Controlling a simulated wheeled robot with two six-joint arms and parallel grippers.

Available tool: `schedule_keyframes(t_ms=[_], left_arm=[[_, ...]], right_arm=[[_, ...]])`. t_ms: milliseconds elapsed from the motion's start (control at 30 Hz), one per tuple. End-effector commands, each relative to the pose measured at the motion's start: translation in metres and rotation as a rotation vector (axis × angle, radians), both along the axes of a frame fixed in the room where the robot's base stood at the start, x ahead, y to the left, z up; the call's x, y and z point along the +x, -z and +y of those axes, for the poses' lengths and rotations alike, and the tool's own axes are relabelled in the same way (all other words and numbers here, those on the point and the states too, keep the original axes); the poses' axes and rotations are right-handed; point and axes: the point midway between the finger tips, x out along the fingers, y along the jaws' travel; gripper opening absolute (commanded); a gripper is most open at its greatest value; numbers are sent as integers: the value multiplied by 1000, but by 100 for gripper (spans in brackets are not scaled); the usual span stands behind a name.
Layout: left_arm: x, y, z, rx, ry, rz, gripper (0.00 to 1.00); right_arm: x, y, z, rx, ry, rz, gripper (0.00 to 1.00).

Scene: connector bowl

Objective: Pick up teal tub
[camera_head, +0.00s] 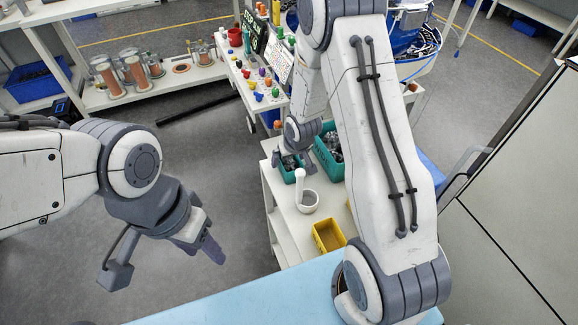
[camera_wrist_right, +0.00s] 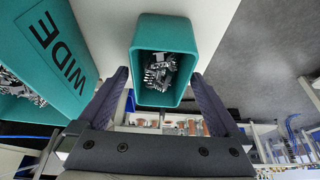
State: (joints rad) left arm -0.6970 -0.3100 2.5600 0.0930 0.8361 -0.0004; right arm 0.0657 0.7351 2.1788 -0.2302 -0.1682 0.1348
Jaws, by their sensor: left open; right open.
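A small teal tub (camera_wrist_right: 165,28) holding grey metal connectors is in the middle of the right wrist view. In the head view it shows on the white cart (camera_head: 290,179), partly hidden by my right gripper. My right gripper (camera_wrist_right: 160,75) is open, one finger on each side of the tub in that view; I cannot tell if they touch it. The gripper also shows at the tub in the head view (camera_head: 299,160). My left gripper (camera_head: 164,264) is open and empty, over the floor at the left.
A larger teal bin marked WIDE (camera_wrist_right: 70,75), also holding connectors, stands close beside the tub. On the white cart (camera_head: 286,222) are a white mortar (camera_head: 307,202) with a pestle and a yellow bin (camera_head: 328,236).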

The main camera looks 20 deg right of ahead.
Motion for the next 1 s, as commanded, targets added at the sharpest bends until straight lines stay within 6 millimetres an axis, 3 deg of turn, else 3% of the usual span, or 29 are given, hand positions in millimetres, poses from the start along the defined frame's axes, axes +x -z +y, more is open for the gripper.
schedule_keyframes(t_ms=[667, 767, 900, 1000], left_arm=[[0, 4, 0, 0, 0, 0, 50], [0, 4, 0, 0, 0, 0, 50], [0, 4, 0, 0, 0, 0, 50], [0, 4, 0, 0, 0, 0, 50]], right_arm=[[0, 5, 0, 0, 0, 1, 100], [0, 5, 0, 0, 0, 1, 69], [0, 5, 0, 0, 0, 1, 16], [0, 5, 0, 0, 0, 0, 16]])
